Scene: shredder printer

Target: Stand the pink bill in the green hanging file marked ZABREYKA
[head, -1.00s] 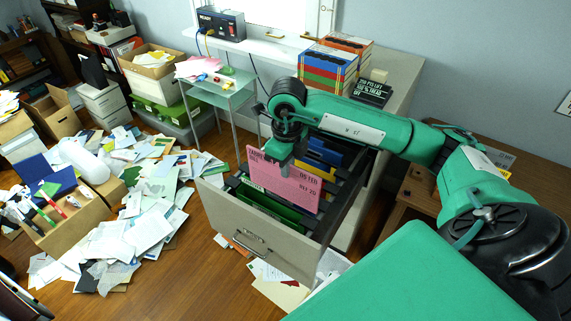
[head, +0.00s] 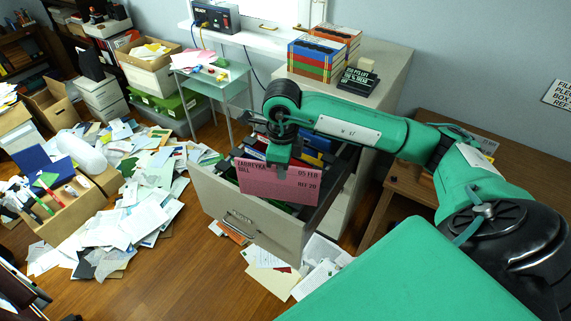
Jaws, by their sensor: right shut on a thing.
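The pink bill (head: 280,187) hangs upright from my right gripper (head: 277,160), over the open file drawer (head: 240,212). Its print reads ZABREYKA BILL, 05 FEB and a line ending in 20. My right gripper is shut on the bill's top edge. Green hanging files (head: 309,211) show only in slivers behind the bill, so the ZABREYKA mark on a file cannot be read. Blue files (head: 316,143) stand farther back in the drawer. I cannot tell whether the bill's lower edge is inside a file or in front of them. My left gripper is not in view.
A small glass side table (head: 222,88) stands left. Loose papers (head: 135,215) cover the floor. A wooden desk (head: 480,125) is at right.

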